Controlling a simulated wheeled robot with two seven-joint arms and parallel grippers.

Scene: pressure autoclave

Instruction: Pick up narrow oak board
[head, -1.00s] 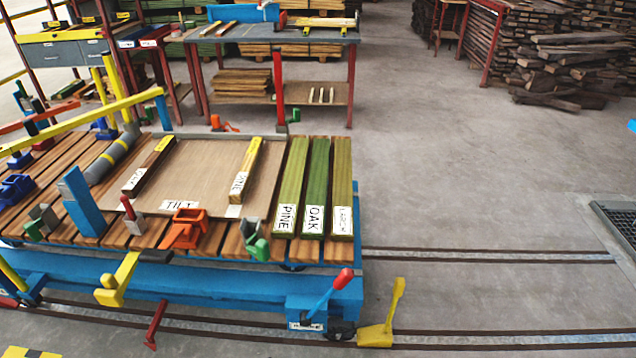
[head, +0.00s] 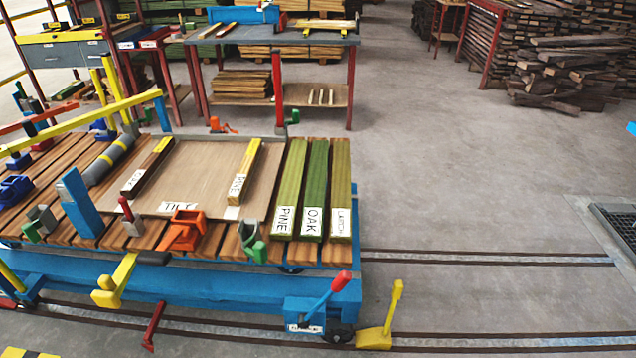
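A narrow dark brown board (head: 147,170) with a yellow-marked far end lies on the left of a flat tan panel (head: 198,180) on the cart. Its near-end label is small and seems to read OAK. A narrow pale board (head: 245,170) labelled PINE lies on the panel's right side. Right of the panel, a wider green board (head: 314,185) is labelled OAK, between a board labelled PINE (head: 290,185) and one labelled LARCH (head: 340,185). Neither of my grippers is in view.
The slatted cart has a blue frame (head: 180,280), with an orange clamp (head: 183,230), a green-grey clamp (head: 252,242) and a blue block (head: 78,203) along its near side. A workbench (head: 300,38) stands behind. Floor right of the cart is clear, with rails (head: 480,255).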

